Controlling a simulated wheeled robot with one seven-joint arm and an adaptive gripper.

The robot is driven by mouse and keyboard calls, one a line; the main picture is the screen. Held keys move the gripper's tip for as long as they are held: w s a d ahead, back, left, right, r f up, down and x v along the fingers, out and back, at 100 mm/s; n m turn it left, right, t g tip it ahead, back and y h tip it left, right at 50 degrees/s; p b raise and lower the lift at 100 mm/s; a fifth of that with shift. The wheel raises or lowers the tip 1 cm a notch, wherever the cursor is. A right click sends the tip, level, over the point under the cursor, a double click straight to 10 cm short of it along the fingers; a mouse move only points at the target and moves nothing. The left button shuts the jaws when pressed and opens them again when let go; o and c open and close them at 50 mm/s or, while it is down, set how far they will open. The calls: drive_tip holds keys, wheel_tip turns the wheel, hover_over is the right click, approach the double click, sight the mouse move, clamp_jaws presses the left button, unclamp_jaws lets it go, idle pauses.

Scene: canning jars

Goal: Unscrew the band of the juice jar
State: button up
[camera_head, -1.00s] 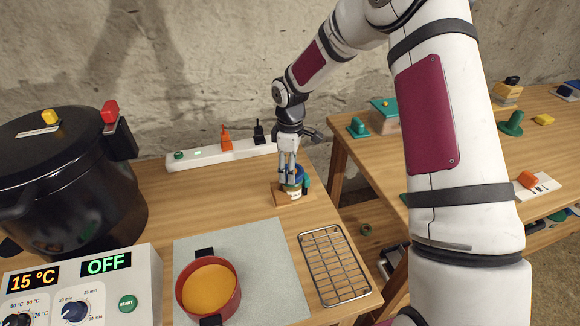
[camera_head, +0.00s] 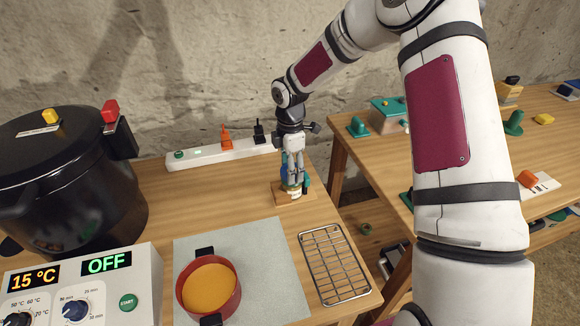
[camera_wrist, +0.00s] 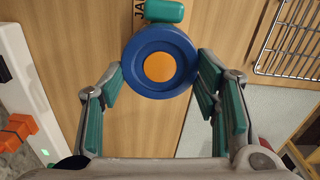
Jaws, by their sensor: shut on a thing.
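The juice jar (camera_head: 293,193) stands upright on a small wooden base at the back right of the near table, mostly hidden by my fingers in the head view. Its round blue band (camera_wrist: 137,82) with an orange centre (camera_wrist: 159,67) is seen from above in the wrist view. My gripper (camera_wrist: 160,78) points down over the jar, shut on the band with a finger on either side of it. In the head view my gripper (camera_head: 292,180) hides most of the band. A teal block (camera_wrist: 164,11) stands close beside the jar.
A wire rack (camera_head: 335,265), a red pot (camera_head: 236,290) on a grey mat (camera_head: 262,240), a black canner (camera_head: 65,180) and a control box (camera_head: 145,275) are nearer. A second table stands right.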

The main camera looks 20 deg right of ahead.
drive_tip(key=shift+s+f+n, duration=0.25)
drive_tip(key=shift+n, duration=0.85)
drive_tip(key=n, duration=0.4)
drive_tip(key=shift+s+d, duration=0.1)
drive_tip(key=shift+d, duration=0.05)
drive_tip(key=shift+c, duration=0.6)
drive_tip(key=shift+w+r, duration=0.2)
drive_tip(key=shift+r, duration=0.6)
drive_tip(key=shift+c, duration=0.2)
drive_tip(key=shift+r+p, duration=0.45)
drive_tip(key=shift+r, duration=0.2)
drive_tip(key=shift+r, duration=0.1)
drive_tip(key=shift+r+p, duration=0.55)
drive_tip(key=shift+r, duration=1.4)
